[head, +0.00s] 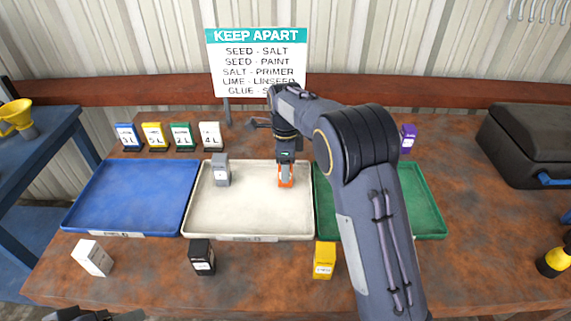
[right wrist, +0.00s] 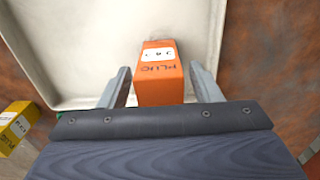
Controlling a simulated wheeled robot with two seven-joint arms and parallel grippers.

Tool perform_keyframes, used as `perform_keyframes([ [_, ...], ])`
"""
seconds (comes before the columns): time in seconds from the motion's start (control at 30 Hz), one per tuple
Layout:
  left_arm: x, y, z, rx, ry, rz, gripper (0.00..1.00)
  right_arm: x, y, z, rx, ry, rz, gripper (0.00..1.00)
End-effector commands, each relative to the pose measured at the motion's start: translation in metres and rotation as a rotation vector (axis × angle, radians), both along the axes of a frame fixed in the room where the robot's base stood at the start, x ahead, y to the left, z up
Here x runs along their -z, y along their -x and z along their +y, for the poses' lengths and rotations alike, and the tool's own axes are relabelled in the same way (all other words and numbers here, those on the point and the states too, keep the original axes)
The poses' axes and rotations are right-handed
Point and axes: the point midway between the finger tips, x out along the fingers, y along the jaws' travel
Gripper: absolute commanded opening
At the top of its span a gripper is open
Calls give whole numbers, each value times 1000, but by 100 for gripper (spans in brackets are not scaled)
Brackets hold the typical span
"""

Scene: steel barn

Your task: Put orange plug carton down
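The orange plug carton (head: 286,178) stands in the right part of the white middle tray (head: 245,226). In the right wrist view the carton (right wrist: 160,80) is upright between the two fingers of my right gripper (right wrist: 160,88). A narrow gap shows on each side of it, so the fingers are open around it. In the head view the right gripper (head: 286,160) is directly above the carton and hides its upper part. Dark parts of my left arm (head: 100,315) show at the bottom left edge; its fingers cannot be made out.
A grey carton (head: 221,170) stands in the same tray, left of the orange one. The blue tray (head: 130,195) is empty; my right arm covers part of the green tray (head: 425,205). White (head: 92,258), black (head: 202,257) and yellow (head: 324,260) cartons stand in front.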

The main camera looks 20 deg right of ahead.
Motion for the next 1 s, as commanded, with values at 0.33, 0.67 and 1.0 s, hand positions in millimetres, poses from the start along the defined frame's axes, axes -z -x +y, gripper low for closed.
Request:
perform_keyframes([
  [0.33, -1, 0, 0, 0, 0, 0, 58, -15, -1, 0, -1, 0, -4, 58],
  [0.67, -5, 0, 0, 0, 0, 0, 58, -85, -1, 0, 0, 0, -3, 58],
  [1.0, -9, 0, 0, 0, 0, 0, 58, -123, 0, 0, 0, 0, -1, 58],
])
